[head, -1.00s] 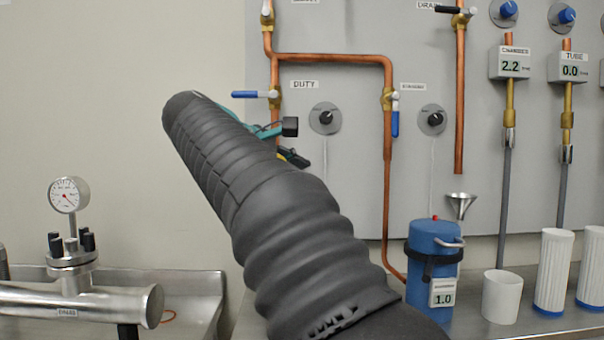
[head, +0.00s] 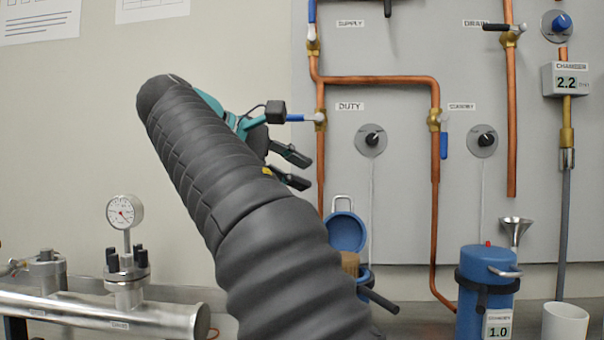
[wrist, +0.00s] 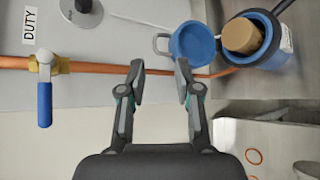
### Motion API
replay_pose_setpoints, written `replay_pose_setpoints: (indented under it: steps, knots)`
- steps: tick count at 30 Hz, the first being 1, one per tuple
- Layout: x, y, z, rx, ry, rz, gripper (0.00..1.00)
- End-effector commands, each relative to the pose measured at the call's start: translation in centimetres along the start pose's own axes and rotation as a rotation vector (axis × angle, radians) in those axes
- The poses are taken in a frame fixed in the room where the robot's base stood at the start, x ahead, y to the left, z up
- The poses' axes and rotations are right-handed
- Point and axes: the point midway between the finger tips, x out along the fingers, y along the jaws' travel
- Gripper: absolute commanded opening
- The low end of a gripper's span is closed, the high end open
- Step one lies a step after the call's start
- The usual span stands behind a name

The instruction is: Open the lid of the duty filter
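The duty filter is a blue canister (wrist: 253,60) on the counter, partly hidden behind my arm in the head view. Its round blue lid (head: 345,232) with a metal bail stands swung open, tilted up beside the body. The lid also shows in the wrist view (wrist: 192,45), beside the open canister mouth. A tan cartridge (wrist: 241,36) sits inside, also visible in the head view (head: 350,263). My gripper (wrist: 161,82) is open and empty, with its fingers apart, and touches nothing visible. In the head view my gripper (head: 298,168) is above and left of the lid.
The duty valve's blue handle (head: 296,117) lies across its copper pipe, near my gripper. A second blue canister (head: 487,280) with a closed top stands to the right, next to a white cup (head: 565,322). A steel manifold with a gauge (head: 125,212) is at left.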

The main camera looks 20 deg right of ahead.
Motion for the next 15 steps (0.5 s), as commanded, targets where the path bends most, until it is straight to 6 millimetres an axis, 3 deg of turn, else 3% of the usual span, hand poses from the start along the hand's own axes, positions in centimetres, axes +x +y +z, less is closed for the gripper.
replay_pose_setpoints:
  steps: [2, 6, 7, 12, 15]
  knots:
    - [0.0, 0.0, 0.0, 0.0, 0.0, 0.0, 0.33]
    - [0.3, -0.4, -0.9, -0.011, -0.005, -0.001, 0.03]
    - [0.4, -0.7, -1.6, -0.02, -0.009, -0.001, 0.0]
    - [2.1, -2.4, -7.0, -0.012, -0.153, 0.087, 0.0]
    - [2.4, -2.2, -8.4, 0.106, -0.22, 0.175, 0.0]
